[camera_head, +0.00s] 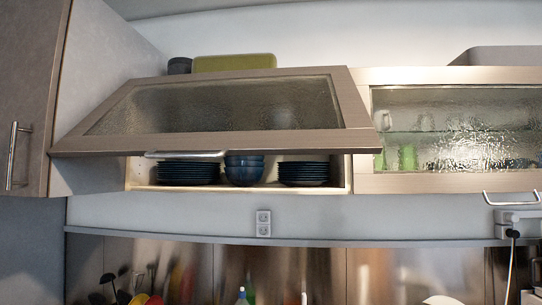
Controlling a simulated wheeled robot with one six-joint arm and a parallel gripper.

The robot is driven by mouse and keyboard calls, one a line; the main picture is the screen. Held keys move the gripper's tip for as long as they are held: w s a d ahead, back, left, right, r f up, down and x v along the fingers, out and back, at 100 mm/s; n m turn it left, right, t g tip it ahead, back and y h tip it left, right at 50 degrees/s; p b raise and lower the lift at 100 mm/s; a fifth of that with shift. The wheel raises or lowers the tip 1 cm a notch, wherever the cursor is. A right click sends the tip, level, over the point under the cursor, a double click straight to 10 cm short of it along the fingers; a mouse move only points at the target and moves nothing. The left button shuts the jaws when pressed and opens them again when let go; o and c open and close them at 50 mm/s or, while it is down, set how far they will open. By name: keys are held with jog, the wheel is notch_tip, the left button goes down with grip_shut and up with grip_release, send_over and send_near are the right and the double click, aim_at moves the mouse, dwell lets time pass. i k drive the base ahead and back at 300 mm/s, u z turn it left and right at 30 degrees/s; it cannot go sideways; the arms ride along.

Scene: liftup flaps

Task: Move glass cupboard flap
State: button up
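The glass cupboard flap (362,112) is a wood-framed panel with textured glass. It is tilted up and outward, with its lower edge swung away from the cupboard, so the compartment (134,176) below it shows partly open. A pale metal handle (186,154) shows at the flap's lower edge, left of the middle. Inside stand two stacks of dark plates (188,173) (303,174) and a stack of blue bowls (245,171). The upper part of the compartment is hidden behind the flap. My gripper is not in view.
A second glass-front cupboard (450,183) on the right is shut, with glasses inside and a handle (512,198). A tall cabinet (28,90) stands at the left. A green tray (234,63) lies on top. Utensils (125,296) stand below.

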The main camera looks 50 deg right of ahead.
aim_at(469, 130)
jog(key=z, duration=2.65)
jog(key=k, duration=0.35)
jog(key=z, duration=0.85)
